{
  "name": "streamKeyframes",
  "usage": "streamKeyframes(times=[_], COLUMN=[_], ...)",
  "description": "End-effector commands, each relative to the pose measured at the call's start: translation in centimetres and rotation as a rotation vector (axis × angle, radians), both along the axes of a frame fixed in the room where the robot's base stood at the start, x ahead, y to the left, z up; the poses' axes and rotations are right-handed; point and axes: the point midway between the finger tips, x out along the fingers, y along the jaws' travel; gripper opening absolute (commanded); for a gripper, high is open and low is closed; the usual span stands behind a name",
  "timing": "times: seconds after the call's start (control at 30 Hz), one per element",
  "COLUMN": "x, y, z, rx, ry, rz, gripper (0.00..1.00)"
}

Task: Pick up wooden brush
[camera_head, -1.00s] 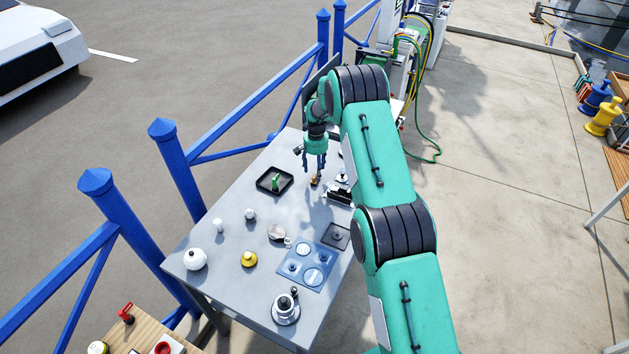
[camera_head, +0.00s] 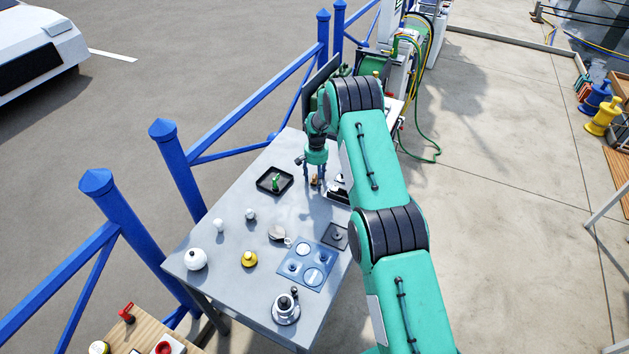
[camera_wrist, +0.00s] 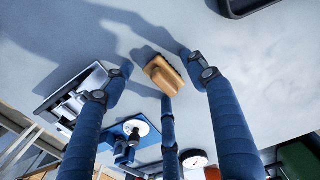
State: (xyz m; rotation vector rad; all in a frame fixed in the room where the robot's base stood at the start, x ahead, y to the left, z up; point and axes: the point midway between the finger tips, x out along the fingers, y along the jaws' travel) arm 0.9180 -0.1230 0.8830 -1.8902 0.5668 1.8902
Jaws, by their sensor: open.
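The wooden brush (camera_wrist: 164,76) is a small light-brown block with dark bristles along one side. It lies on the grey table in the wrist view, between the tips of my blue fingers. My gripper (camera_wrist: 165,82) is open around it, with no finger clearly closed on the brush. In the head view my gripper (camera_head: 314,182) points down over the far part of the table, and the brush (camera_head: 315,181) shows only as a small brown spot, partly hidden by the fingers.
A black tray (camera_head: 262,187) with a green item lies left of my gripper. A dark device (camera_head: 338,190) stands close on the right. A blue plate (camera_head: 300,275), a yellow item (camera_head: 249,259) and white round pieces stand nearer.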

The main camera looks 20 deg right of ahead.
Motion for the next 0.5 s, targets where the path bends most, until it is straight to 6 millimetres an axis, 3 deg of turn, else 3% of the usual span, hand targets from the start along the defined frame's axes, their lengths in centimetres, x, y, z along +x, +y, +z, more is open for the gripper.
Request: streamKeyframes(times=[0.47,0.5], x=[0.00,0.00], y=[0.00,0.00], z=[-0.01,-0.01], rx=[0.000,0.000], ry=[0.000,0.000], rz=[0.000,0.000], gripper=[0.57,0.51])
